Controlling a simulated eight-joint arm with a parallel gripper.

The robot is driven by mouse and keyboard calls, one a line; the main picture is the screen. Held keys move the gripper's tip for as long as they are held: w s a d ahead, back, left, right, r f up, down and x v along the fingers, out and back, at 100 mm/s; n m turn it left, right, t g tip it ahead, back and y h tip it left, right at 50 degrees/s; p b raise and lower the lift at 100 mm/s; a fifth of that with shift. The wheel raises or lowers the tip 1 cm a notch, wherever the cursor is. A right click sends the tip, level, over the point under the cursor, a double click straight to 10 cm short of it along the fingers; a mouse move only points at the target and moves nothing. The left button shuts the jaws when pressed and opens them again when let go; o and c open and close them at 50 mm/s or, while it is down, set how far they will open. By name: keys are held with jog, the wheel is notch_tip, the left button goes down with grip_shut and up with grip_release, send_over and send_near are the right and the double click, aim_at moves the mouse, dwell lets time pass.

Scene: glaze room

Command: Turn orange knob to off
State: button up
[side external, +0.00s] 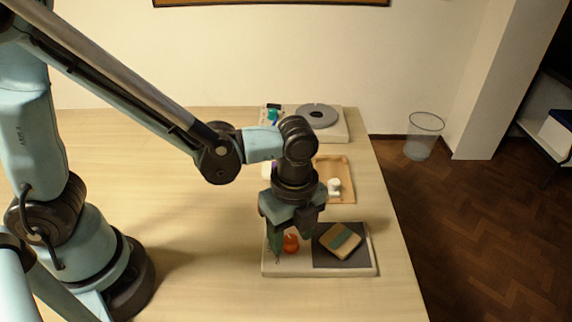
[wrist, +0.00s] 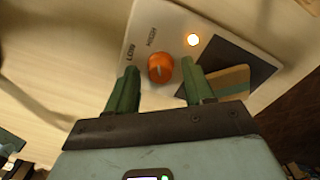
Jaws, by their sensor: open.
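The orange knob (side external: 291,244) sits on the left part of a white flat unit (side external: 290,271) near the table's front right. In the wrist view the knob (wrist: 161,68) has a pale pointer line, with printed LOW and HIGH labels beside it. A lit lamp (wrist: 193,40) glows on the same panel. My gripper (side external: 288,238) points down over the knob. In the wrist view its green fingers (wrist: 159,72) are open, one on each side of the knob, with gaps visible. I cannot tell how far the fingertips are above the panel.
A tan block with a green stripe (side external: 340,241) lies on the unit's dark plate (side external: 358,259), close to the right finger. Behind are a tan tray (side external: 345,165) with a white item and another unit with a grey disc (side external: 317,116).

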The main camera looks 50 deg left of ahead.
grip_shut()
dwell(0.3)
